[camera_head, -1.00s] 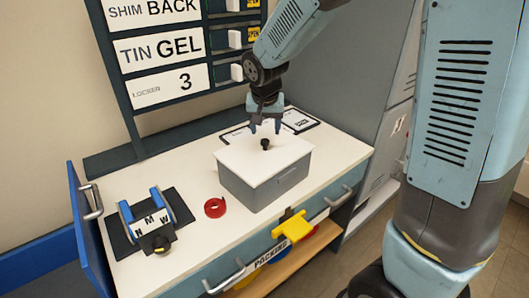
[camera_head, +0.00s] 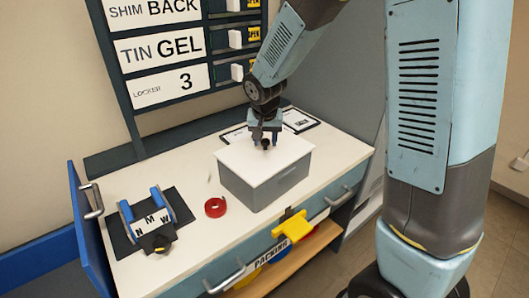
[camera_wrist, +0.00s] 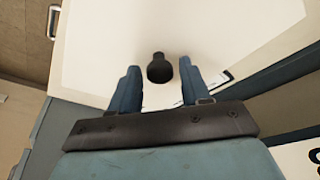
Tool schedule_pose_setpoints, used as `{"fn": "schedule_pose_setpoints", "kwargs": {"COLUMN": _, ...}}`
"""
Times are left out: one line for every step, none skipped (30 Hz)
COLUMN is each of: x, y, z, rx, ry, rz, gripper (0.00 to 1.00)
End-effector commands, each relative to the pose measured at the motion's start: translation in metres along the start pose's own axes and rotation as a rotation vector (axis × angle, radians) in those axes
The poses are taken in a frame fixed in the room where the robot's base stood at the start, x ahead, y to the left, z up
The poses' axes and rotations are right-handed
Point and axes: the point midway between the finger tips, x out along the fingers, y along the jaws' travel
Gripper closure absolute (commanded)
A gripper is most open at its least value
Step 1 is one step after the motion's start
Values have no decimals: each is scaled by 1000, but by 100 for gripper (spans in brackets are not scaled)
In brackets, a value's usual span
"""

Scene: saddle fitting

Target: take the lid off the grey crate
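The grey crate (camera_head: 268,191) stands on the white worktop with its flat white lid (camera_head: 250,163) on top. The lid has a small dark knob (camera_head: 265,144) near its middle, which also shows in the wrist view (camera_wrist: 158,69). My gripper (camera_head: 265,140) is just above the lid at the knob. In the wrist view my gripper (camera_wrist: 158,78) is open, with one blue finger on each side of the knob and clear gaps between. The knob is slightly ahead of or level with the fingertips; the exact depth is hard to tell.
A red tape roll (camera_head: 215,207) lies left of the crate. A dark stand with blue parts and letters (camera_head: 150,219) is at the worktop's left. A yellow object (camera_head: 293,227) hangs at the front edge. Labelled panels (camera_head: 160,50) rise behind.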

Motion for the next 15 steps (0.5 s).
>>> {"fn": "schedule_pose_setpoints", "kwargs": {"x": 0, "y": 0, "z": 0, "rx": 0, "ry": 0, "rz": 0, "gripper": 58}}
{"fn": "schedule_pose_setpoints", "kwargs": {"x": 0, "y": 0, "z": 0, "rx": 0, "ry": 0, "rz": 0, "gripper": 61}}
{"fn": "schedule_pose_setpoints", "kwargs": {"x": 0, "y": 0, "z": 0, "rx": 0, "ry": 0, "rz": 0, "gripper": 65}}
{"fn": "schedule_pose_setpoints", "kwargs": {"x": 0, "y": 0, "z": 0, "rx": 0, "ry": 0, "rz": 0, "gripper": 68}}
{"fn": "schedule_pose_setpoints", "kwargs": {"x": 0, "y": 0, "z": 0, "rx": 0, "ry": 0, "rz": 0, "gripper": 71}}
{"fn": "schedule_pose_setpoints", "kwargs": {"x": 0, "y": 0, "z": 0, "rx": 0, "ry": 0, "rz": 0, "gripper": 75}}
{"fn": "schedule_pose_setpoints", "kwargs": {"x": 0, "y": 0, "z": 0, "rx": 0, "ry": 0, "rz": 0, "gripper": 78}}
{"fn": "schedule_pose_setpoints", "kwargs": {"x": 0, "y": 0, "z": 0, "rx": 0, "ry": 0, "rz": 0, "gripper": 80}}
{"fn": "schedule_pose_setpoints", "kwargs": {"x": 0, "y": 0, "z": 0, "rx": 0, "ry": 0, "rz": 0, "gripper": 84}}
{"fn": "schedule_pose_setpoints", "kwargs": {"x": 0, "y": 0, "z": 0, "rx": 0, "ry": 0, "rz": 0, "gripper": 87}}
{"fn": "schedule_pose_setpoints", "kwargs": {"x": 0, "y": 0, "z": 0, "rx": 1, "ry": 0, "rz": 0, "gripper": 90}}
{"fn": "schedule_pose_setpoints", "kwargs": {"x": 0, "y": 0, "z": 0, "rx": 1, "ry": 0, "rz": 0, "gripper": 94}}
{"fn": "schedule_pose_setpoints", "kwargs": {"x": 0, "y": 0, "z": 0, "rx": 1, "ry": 0, "rz": 0, "gripper": 97}}
{"fn": "schedule_pose_setpoints", "kwargs": {"x": 0, "y": 0, "z": 0, "rx": 1, "ry": 0, "rz": 0, "gripper": 100}}
{"fn": "schedule_pose_setpoints", "kwargs": {"x": 0, "y": 0, "z": 0, "rx": 1, "ry": 0, "rz": 0, "gripper": 100}}
